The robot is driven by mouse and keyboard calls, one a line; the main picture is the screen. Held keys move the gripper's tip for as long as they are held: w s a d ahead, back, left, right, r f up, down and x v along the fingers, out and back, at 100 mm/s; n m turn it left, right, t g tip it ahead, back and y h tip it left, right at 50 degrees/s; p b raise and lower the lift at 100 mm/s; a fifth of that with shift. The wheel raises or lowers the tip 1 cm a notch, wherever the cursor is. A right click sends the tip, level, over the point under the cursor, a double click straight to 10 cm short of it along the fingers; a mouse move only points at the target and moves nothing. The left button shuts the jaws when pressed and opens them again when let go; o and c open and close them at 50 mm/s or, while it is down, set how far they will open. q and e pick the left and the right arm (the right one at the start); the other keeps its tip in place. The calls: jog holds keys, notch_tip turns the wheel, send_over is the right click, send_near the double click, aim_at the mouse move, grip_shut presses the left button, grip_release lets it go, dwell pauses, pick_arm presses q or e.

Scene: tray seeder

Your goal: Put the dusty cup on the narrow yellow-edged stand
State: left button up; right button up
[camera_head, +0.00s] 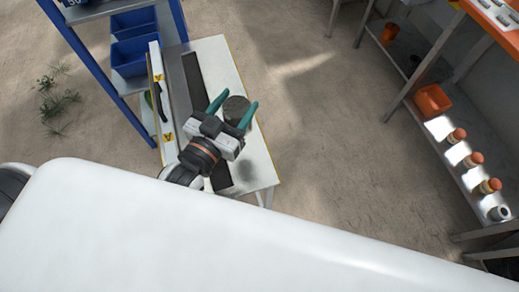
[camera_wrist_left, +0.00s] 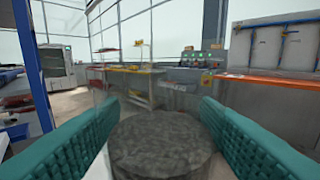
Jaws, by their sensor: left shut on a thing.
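The dusty cup (camera_head: 236,110) is grey, mottled and round, seen from above. My left gripper (camera_head: 232,108) is shut on it, with one teal finger on either side. In the left wrist view the dusty cup (camera_wrist_left: 163,148) fills the bottom middle between the teal fingers. The narrow yellow-edged stand (camera_head: 257,166) has a white top and lies below the cup in the head view. A soft dark shadow falls on its top nearer to me than the cup. I cannot tell whether the cup touches the stand. My right gripper is not in view.
A long machine part with yellow labels (camera_head: 157,75) runs along the stand's left side. A blue rack with blue bins (camera_head: 135,55) stands at the upper left. A shelf at the right holds an orange bin (camera_head: 432,100) and several orange-topped pots. The floor between is clear.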

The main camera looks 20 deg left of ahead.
aim_at(251, 130)
pick_arm(q)
jog(key=h, duration=0.1)
jog(key=d+m+h, duration=0.1)
jog(key=d+f+m+g+h+b, duration=0.1)
jog(key=shift+w, duration=0.3)
jog(key=shift+s+d+f+m+g+h, duration=0.15)
jog(key=shift+d+f+m+h, duration=0.1)
jog(key=shift+d+m+h, duration=0.15)
jog(key=shift+d+f+m+g+h, duration=0.15)
jog(key=shift+f+m+h, duration=0.15)
jog(key=shift+h, duration=0.2)
jog(key=shift+d+f+b, duration=0.15)
jog(key=shift+f+b, duration=0.7)
jog(key=shift+f, duration=4.05)
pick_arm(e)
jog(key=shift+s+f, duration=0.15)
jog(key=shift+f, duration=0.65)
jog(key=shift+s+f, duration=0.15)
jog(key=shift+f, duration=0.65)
pick_arm(q)
jog(key=shift+f, duration=0.1)
jog(key=o, duration=1.1)
jog(key=shift+f, duration=0.1)
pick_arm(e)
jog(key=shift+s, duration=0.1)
